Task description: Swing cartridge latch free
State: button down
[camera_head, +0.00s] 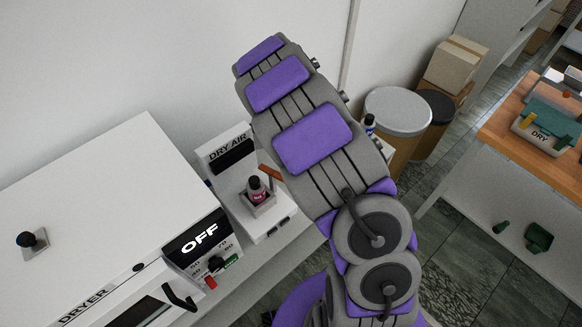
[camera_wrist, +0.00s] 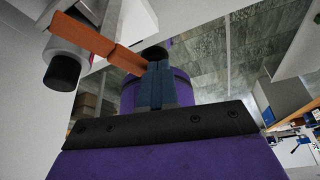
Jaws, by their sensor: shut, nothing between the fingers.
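The cartridge latch is an orange lever (camera_wrist: 98,38). In the wrist view it runs from a grey and black cylinder (camera_wrist: 66,58) at upper left toward the middle. My gripper (camera_wrist: 158,66) is shut and empty, its blue-grey fingertips right beside the lever's free end; I cannot tell whether they touch. In the head view the orange lever (camera_head: 270,173) shows at the right side of the white DRY AIR unit (camera_head: 222,150). My arm hides my gripper there.
A white dryer (camera_head: 95,215) with an OFF display (camera_head: 198,238) stands left of the unit. Bins (camera_head: 397,112) and boxes (camera_head: 455,65) stand behind my arm. A wooden-topped bench (camera_head: 510,130) with a DRY container (camera_head: 545,128) is at right. Open floor lies between.

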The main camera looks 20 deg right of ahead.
jog(key=p+v, duration=0.2)
jog(key=v, duration=1.5)
jog(key=shift+a+r, duration=0.1)
